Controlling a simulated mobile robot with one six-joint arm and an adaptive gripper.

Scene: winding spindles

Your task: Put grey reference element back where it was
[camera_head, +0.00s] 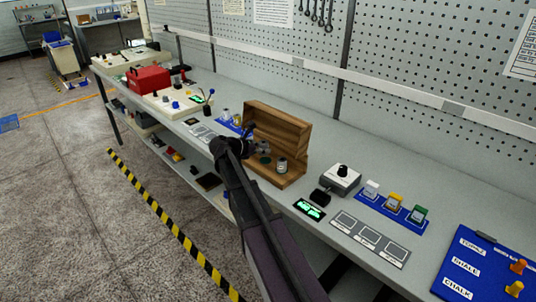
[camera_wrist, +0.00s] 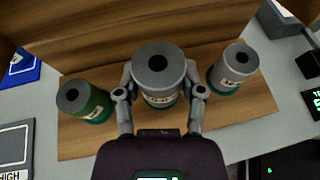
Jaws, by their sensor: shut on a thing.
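My gripper (camera_wrist: 160,92) is shut on a grey cylindrical element (camera_wrist: 158,72) with a dark hole in its top and a pale label. It is upright over the middle of the wooden stand (camera_wrist: 245,105), between two other elements. A green pad (camera_head: 265,160) shows below it in the head view; I cannot tell whether the element touches it. A green element (camera_wrist: 84,100) stands to the left and another grey element (camera_wrist: 233,66) to the right, each on a green round base. The right one also shows in the head view (camera_head: 282,165). My gripper (camera_head: 258,146) partly hides the held element.
The wooden stand's back wall (camera_head: 283,125) rises close behind the elements. A grey box with a black knob (camera_head: 342,179) and a small green display (camera_head: 309,209) are to the right. A blue tray (camera_head: 392,208) holds several coloured pieces. Blue name board (camera_head: 480,265) lies at the lower right.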

